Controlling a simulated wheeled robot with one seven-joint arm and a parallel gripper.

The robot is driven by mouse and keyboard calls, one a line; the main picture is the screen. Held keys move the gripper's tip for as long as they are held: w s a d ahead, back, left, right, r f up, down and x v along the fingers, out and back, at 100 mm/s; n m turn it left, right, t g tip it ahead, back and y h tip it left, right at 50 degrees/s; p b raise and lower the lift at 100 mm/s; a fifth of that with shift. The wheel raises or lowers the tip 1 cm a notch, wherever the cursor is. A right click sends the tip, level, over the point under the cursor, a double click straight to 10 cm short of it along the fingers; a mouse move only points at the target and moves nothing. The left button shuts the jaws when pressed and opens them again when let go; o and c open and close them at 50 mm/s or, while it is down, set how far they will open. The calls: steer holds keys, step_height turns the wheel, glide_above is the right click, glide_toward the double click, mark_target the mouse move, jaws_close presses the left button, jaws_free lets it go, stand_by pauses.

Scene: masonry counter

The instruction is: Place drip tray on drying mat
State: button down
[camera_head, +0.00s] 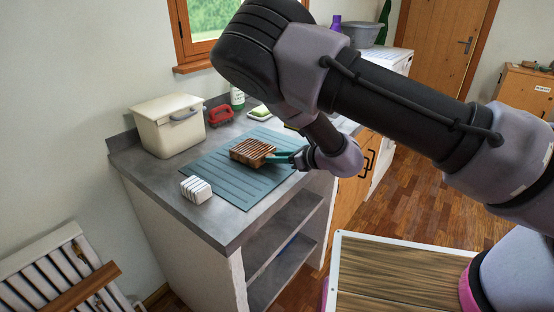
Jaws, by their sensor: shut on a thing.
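The drip tray (250,151), a small brown slatted wooden piece, is over the middle of the teal ribbed drying mat (232,184) on the counter. I cannot tell whether it rests on the mat or is held just above it. My gripper (274,157), with teal fingers, reaches in from the right and is shut on the tray's right edge. My arm hides part of the mat's far right side.
A white block with dark stripes (196,189) sits at the mat's left edge. A cream bin (168,127), a red item (221,114), a bottle (237,98) and a sponge (261,111) stand behind. The grey counter (206,226) has bare room at its front left.

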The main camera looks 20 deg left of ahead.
steer(key=shift+f, duration=0.35)
steer(key=c, duration=0.6)
jaws_free()
steer(key=v, duration=1.2)
